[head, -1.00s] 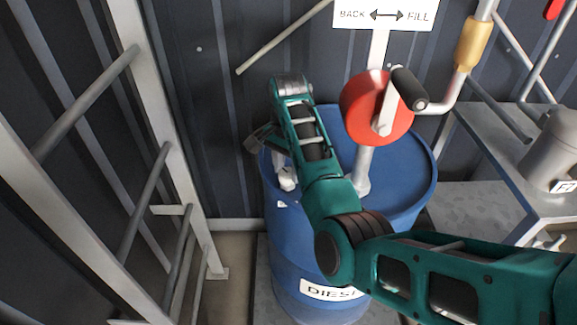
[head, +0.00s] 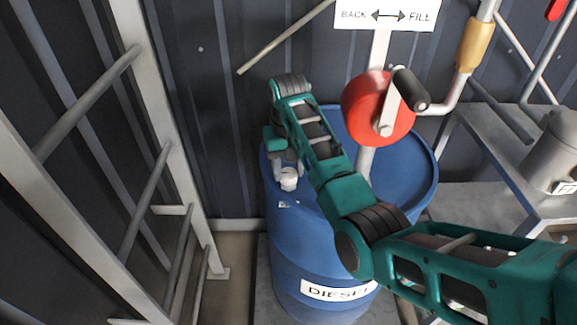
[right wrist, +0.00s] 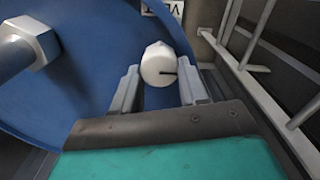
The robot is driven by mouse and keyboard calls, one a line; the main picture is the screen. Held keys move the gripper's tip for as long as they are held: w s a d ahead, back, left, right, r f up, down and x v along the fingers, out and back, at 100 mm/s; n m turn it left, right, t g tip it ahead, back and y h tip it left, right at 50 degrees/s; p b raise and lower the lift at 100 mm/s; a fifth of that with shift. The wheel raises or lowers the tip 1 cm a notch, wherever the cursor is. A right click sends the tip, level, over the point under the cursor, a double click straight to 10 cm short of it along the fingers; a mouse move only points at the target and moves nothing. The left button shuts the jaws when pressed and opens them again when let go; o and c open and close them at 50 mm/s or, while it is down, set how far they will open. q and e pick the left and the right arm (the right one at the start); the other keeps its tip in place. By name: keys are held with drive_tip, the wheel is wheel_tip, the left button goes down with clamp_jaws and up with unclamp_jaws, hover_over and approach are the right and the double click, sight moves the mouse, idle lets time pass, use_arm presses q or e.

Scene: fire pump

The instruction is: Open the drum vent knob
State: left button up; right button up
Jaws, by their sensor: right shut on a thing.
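The drum vent knob is a small white cap near the left edge of the blue drum's top. It shows in the head view (head: 289,180) just below my right gripper (head: 284,165). In the right wrist view the knob (right wrist: 157,62) sits between the two grey fingers of my right gripper (right wrist: 159,82), which is shut on it. A dark line on the knob's face points to the right there. The blue drum (head: 315,240) stands upright with a DIESEL label. My left gripper is not in view.
A red pump (head: 378,108) with a crank handle (head: 410,90) rises from the drum, right of my forearm. A BACK/FILL sign (head: 384,15) is behind it. A grey ladder-like frame (head: 150,130) stands left, and a metal stand (head: 500,150) right.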

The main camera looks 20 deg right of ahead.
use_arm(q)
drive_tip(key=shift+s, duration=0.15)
use_arm(e)
drive_tip(key=shift+n, duration=1.1)
drive_tip(key=o, duration=1.1)
drive_tip(key=shift+c, duration=0.2)
drive_tip(key=shift+r, duration=0.1)
